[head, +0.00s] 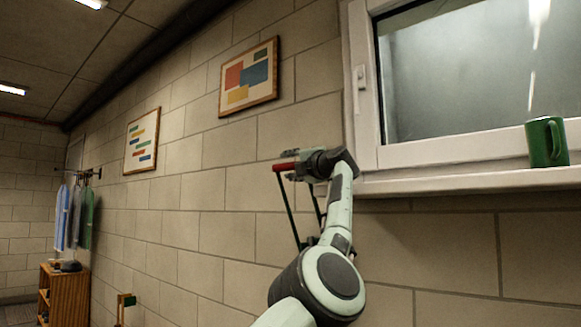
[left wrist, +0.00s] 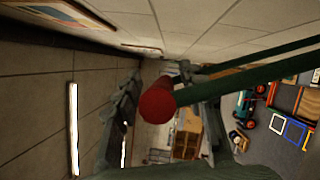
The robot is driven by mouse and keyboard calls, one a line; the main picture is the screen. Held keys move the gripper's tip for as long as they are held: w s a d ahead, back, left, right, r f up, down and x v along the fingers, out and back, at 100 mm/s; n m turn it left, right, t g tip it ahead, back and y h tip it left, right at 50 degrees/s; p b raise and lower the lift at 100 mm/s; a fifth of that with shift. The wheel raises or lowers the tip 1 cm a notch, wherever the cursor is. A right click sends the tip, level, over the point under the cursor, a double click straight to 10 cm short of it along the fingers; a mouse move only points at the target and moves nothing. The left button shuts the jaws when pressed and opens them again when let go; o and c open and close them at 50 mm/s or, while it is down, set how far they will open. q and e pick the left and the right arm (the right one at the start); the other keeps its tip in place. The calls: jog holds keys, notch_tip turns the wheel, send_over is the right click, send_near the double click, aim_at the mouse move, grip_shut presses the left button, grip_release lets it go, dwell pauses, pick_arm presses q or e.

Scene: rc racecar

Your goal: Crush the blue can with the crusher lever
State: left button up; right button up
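The crusher lever has a red handle (head: 284,167) at the end of dark green bars (head: 291,215), in front of the block wall in the head view. In the left wrist view the red handle (left wrist: 158,105) lies end-on near the middle, with the green bars (left wrist: 250,80) running to the right. My left gripper (head: 297,165) is raised at the handle, and its fingers (left wrist: 160,100) stand on either side of it. A gap shows between the handle and the right-hand finger, so it looks open. The blue can and the crusher's body are not in view. My right gripper is not in view.
A window sill (head: 470,182) with a green mug (head: 546,142) juts out at the right. Two framed pictures (head: 249,77) hang on the wall. A wooden shelf (head: 64,293) and hanging coats (head: 75,215) are far left. The space left of the lever looks free.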

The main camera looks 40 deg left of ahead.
pick_arm(q)
jog(key=shift+d, duration=0.1)
jog(key=v, duration=1.2)
dwell(0.4)
